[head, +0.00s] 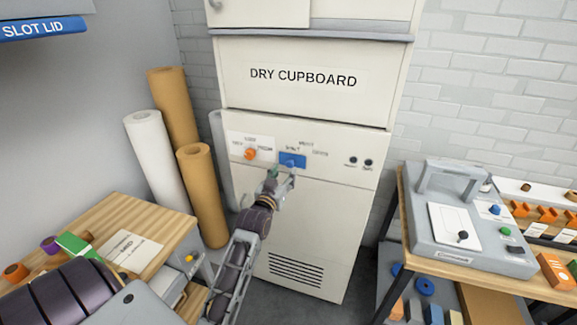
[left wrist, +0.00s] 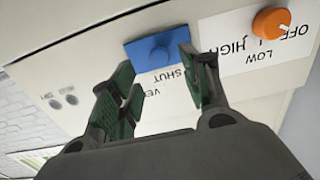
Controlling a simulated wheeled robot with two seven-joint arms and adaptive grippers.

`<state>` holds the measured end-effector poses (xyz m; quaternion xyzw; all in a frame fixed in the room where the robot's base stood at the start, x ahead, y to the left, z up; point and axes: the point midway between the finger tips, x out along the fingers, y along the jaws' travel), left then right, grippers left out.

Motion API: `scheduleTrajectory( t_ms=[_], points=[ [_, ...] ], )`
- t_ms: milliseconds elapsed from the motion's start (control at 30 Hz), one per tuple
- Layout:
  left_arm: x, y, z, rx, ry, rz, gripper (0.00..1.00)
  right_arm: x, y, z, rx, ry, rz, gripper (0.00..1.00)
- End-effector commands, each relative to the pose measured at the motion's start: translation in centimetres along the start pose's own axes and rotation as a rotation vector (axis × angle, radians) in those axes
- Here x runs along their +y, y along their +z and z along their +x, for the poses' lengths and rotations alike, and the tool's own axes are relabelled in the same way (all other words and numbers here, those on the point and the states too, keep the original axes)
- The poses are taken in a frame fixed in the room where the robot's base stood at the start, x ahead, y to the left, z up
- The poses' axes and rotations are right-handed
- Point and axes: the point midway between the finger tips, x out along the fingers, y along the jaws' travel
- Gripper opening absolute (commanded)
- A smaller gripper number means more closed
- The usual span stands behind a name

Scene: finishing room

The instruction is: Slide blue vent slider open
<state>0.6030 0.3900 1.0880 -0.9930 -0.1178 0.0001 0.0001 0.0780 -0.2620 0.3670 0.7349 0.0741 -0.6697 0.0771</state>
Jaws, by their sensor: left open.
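The blue vent slider (head: 292,160) sits on the front panel of the dry cupboard (head: 304,208), directly below the word SHUT; a label to its right is too blurred to read surely. In the left wrist view the blue slider (left wrist: 142,54) has a raised round knob in its middle. My left gripper (head: 282,176) is just below and in front of it. In the left wrist view its open fingers (left wrist: 162,84) stand apart with the knob beyond the gap between them. I cannot tell whether they touch it. My right gripper is not in view.
An orange knob (head: 250,154) is left of the slider, and two dark buttons (head: 360,162) are to its right. Paper rolls (head: 202,195) stand left of the cupboard. A wooden bench (head: 135,225) is at left and a workbench (head: 480,276) with a grey device at right.

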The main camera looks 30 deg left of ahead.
Motion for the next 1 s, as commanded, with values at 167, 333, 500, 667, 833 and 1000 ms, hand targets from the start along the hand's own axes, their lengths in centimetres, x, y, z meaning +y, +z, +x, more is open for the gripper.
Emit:
scheduleTrajectory(
  t_ms=[167,333,500,667,833,1000],
  points=[
    [0.0,-0.1,1.6,0.001,0.000,0.000,0.47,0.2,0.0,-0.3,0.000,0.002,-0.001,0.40],
    [0.0,-0.1,3.0,0.002,-0.001,0.000,0.47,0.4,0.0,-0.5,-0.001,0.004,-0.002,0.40],
    [0.0,-0.1,4.3,0.001,-0.001,0.000,0.47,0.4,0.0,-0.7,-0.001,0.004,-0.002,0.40],
    [0.0,-0.1,5.2,0.001,-0.001,0.000,0.47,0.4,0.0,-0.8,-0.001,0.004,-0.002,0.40],
    [0.0,0.0,5.6,0.000,-0.001,0.000,0.47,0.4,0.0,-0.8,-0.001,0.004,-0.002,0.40],
    [0.0,0.0,5.7,0.000,-0.001,0.000,0.47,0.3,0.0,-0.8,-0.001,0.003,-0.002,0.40]
  ],
)
